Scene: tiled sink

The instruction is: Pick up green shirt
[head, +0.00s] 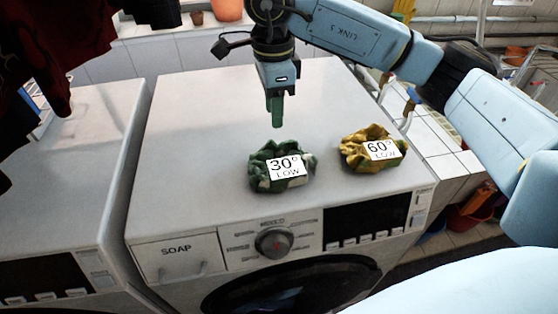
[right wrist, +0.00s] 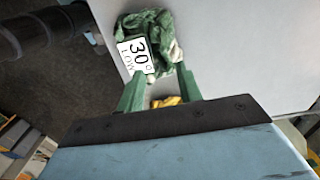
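The green shirt (head: 268,170) is a crumpled green and white bundle on top of the washing machine, with a tag reading 30° LOW. It also shows in the right wrist view (right wrist: 161,28), just beyond the fingertips. My right gripper (head: 276,120) points down above and behind the green shirt, apart from it. In the right wrist view its two green fingers (right wrist: 160,82) stand apart with nothing held between them. My left gripper is not in view.
A yellow shirt (head: 366,150) tagged 60° LOW lies right of the green one. The white washing machine top (head: 190,130) is otherwise clear. A second machine (head: 70,180) stands left across a narrow gap. Dark red cloth (head: 50,50) hangs upper left. Pots (head: 228,10) stand behind.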

